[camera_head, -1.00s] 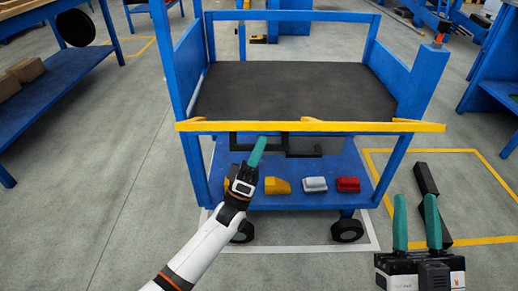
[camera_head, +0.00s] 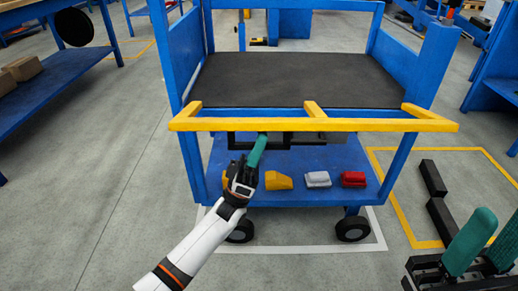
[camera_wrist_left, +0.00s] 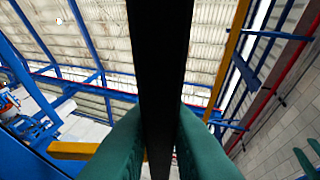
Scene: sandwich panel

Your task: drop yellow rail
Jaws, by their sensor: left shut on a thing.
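The yellow rail (camera_head: 360,125) runs across the front of the blue cart (camera_head: 195,160), with short yellow arms reaching back to the dark deck. My left gripper (camera_head: 258,150) is just below the rail, left of its middle. Its green fingers are shut on a black bar (camera_wrist_left: 165,70), which fills the gap between them in the left wrist view. In the head view the black bar (camera_head: 300,138) lies mostly behind and under the rail, so how it joins the rail is hidden. My right gripper (camera_head: 486,245) is at the bottom right, its green fingers apart and empty.
The dark deck (camera_head: 290,80) is bare. On the lower shelf sit a yellow block (camera_head: 278,181), a white block (camera_head: 318,179) and a red block (camera_head: 353,179). Black pieces (camera_head: 433,178) show beside the yellow floor marking. A blue shelf (camera_head: 60,85) with boxes stands left.

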